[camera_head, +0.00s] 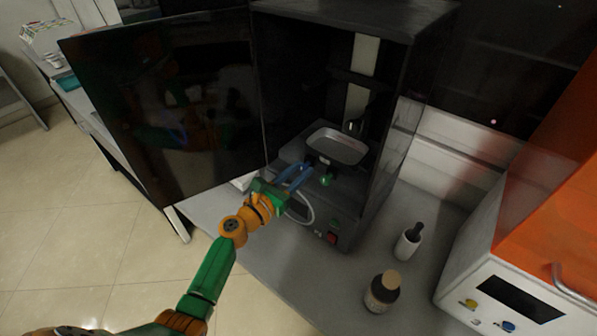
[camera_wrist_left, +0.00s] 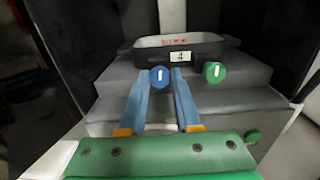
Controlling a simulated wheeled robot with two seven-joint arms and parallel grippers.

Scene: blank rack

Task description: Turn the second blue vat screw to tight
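The vat (camera_head: 337,147) is a dark tray with a light inside, set in the open black printer; it also shows in the left wrist view (camera_wrist_left: 205,48) with a label reading 4. Under its front edge, a blue screw (camera_wrist_left: 159,77) sits left of a green screw (camera_wrist_left: 214,71); each bears an upright white mark. My left gripper (camera_head: 304,172) reaches into the printer. In the wrist view its blue fingers (camera_wrist_left: 161,77) are apart, with the blue screw between or just beyond their tips; contact cannot be told. The blue screw is hard to make out in the head view. My right gripper is out of view.
The black printer door (camera_head: 165,110) stands open at left. A red switch (camera_head: 332,238) is on the printer's front.

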